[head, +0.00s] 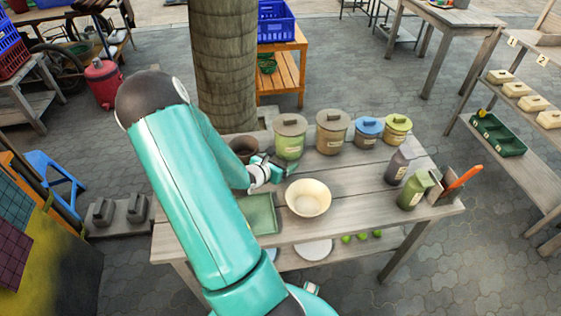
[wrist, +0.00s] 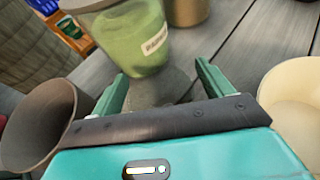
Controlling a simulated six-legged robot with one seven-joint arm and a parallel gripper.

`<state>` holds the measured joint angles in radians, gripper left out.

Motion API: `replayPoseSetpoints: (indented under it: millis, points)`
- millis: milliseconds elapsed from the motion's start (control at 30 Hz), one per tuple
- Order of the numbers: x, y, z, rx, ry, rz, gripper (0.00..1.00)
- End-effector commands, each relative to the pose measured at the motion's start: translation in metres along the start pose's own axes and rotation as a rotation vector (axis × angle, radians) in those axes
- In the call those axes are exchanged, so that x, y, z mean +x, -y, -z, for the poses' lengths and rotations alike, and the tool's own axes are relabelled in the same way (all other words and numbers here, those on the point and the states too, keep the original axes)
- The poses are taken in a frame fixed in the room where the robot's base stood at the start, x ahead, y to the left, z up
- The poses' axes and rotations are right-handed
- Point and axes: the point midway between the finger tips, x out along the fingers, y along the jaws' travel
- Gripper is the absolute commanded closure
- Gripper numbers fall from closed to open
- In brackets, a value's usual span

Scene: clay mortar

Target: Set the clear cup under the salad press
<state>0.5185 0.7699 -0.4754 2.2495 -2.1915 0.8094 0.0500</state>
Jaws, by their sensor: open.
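My gripper (head: 279,167) is open above the wooden table, between the brown pot and the cream bowl. In the wrist view its two fingers (wrist: 160,76) point toward the green lidded jar (wrist: 140,42). A grey, see-through-looking patch (wrist: 158,90) lies between the fingers below the jar; I cannot tell whether it is the clear cup or a shadow. The brown clay pot (head: 243,149), mortar-like in shape, stands left of the gripper and shows in the wrist view (wrist: 38,125). I cannot make out a salad press in either view.
The cream bowl (head: 308,198) stands close to the gripper's right. A green tray (head: 260,213) lies at left. Bottles (head: 414,190) stand at right. Bare planks (head: 350,185) lie between.

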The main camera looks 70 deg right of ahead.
Motion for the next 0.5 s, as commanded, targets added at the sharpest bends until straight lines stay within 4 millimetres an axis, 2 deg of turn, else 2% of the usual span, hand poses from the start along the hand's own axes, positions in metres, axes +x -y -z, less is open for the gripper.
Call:
replayPoseSetpoints:
  millis: [167, 267, 500]
  points:
    - [-0.006, -0.001, -0.003, 0.001, 0.0, -0.001, 0.21]
    - [-0.021, -0.002, -0.003, 0.001, 0.0, -0.004, 0.21]
    - [-0.074, -0.002, -0.003, 0.002, 0.0, -0.005, 0.21]
